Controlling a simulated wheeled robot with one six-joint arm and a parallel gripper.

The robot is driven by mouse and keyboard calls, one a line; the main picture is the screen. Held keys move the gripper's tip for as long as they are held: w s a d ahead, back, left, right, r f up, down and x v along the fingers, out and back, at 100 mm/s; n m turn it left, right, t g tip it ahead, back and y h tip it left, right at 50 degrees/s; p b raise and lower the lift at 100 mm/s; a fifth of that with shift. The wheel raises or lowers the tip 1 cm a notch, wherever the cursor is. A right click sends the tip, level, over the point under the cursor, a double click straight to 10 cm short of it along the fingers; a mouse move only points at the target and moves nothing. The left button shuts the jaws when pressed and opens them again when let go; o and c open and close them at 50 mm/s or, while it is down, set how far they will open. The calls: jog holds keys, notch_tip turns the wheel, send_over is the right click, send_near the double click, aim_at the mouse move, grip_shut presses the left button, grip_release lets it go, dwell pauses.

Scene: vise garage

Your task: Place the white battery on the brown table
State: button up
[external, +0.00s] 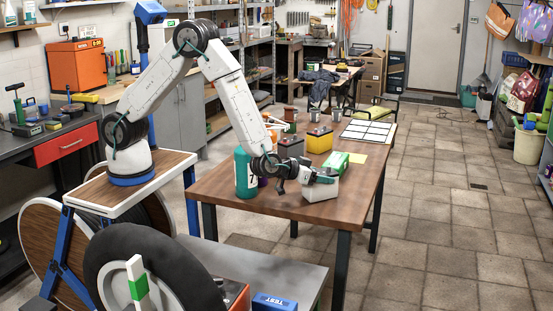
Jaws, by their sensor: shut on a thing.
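The white battery (321,190) is a pale box at the front right of the brown table (345,205). My gripper (312,178) reaches it from the left and is shut on it. The dark wrist and fingers hide part of its upper left side. The battery is at or just above the tabletop; I cannot tell whether its underside touches the wood.
A green box (336,162) stands right behind the battery. A teal bottle (244,177) stands at the table's left, with a yellow-and-black battery (319,140) and a grey one (290,146) farther back. A white gridded sheet (368,132) lies behind. The front tabletop is clear.

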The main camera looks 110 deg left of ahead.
jog(key=o, duration=1.8)
jog(key=shift+f, duration=0.1)
jog(key=shift+c, duration=0.2)
